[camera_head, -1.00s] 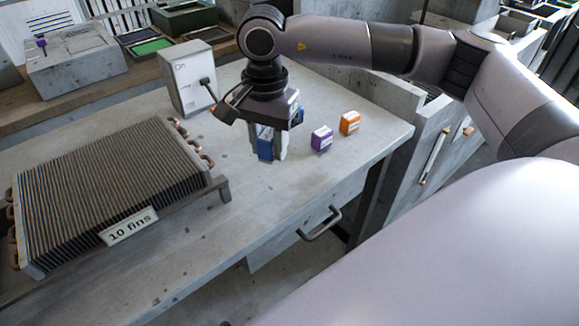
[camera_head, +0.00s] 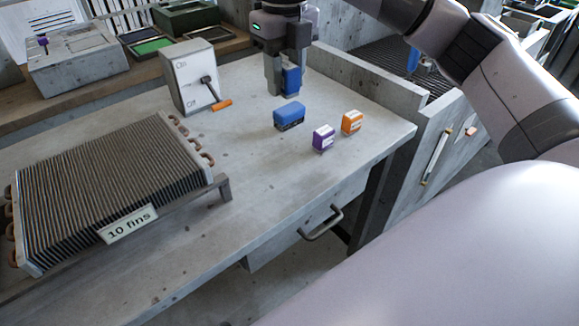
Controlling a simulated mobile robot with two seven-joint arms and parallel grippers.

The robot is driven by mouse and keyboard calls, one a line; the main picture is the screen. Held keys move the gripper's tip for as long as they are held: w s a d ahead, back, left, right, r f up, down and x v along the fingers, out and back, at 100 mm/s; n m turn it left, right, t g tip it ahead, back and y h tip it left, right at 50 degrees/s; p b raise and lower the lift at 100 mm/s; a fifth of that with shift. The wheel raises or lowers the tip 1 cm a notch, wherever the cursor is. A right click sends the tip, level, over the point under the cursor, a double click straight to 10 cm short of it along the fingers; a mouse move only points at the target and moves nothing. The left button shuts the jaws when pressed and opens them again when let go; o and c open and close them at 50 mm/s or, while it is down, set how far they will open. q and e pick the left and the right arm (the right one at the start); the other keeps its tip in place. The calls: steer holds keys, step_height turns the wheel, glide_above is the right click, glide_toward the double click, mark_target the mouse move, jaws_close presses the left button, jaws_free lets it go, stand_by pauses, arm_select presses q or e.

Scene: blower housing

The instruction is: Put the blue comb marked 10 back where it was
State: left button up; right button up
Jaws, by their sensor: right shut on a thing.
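My right gripper (camera_head: 283,86) is at the back of the bench, pointing down, with a blue comb (camera_head: 292,80) between its fingers. The held comb's lower end is close to the bench top; I cannot tell if it touches. A second blue comb (camera_head: 289,117) lies on the bench in front of the gripper. A purple comb (camera_head: 323,138) and an orange comb (camera_head: 352,122) stand to its right. The marks on the blue combs are too small to read. My left gripper is not in view.
A finned coil (camera_head: 110,190) with a "10 fins" label (camera_head: 129,224) sits at the left. A grey switch box (camera_head: 190,75) with an orange-tipped lever (camera_head: 222,105) stands left of the gripper. A low wall (camera_head: 365,75) edges the bench at right. The front middle of the bench (camera_head: 260,185) is clear.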

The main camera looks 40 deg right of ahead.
steer(key=m, duration=0.1)
steer(key=r+m, duration=0.1)
steer(key=m, duration=0.1)
steer(key=shift+d+r+m, duration=0.15)
steer(key=shift+d+m, duration=0.15)
steer(key=shift+d, duration=0.1)
steer(key=b, duration=0.3)
glide_above(289, 167)
step_height(289, 167, down, 9)
step_height(289, 167, down, 5)
steer(key=shift+s+f+p, duration=0.1)
steer(key=shift+f+p, duration=0.1)
steer(key=shift+p, duration=0.1)
step_height(289, 167, down, 5)
steer(key=shift+f, duration=0.25)
steer(key=shift+f, duration=0.1)
steer(key=o, duration=1)
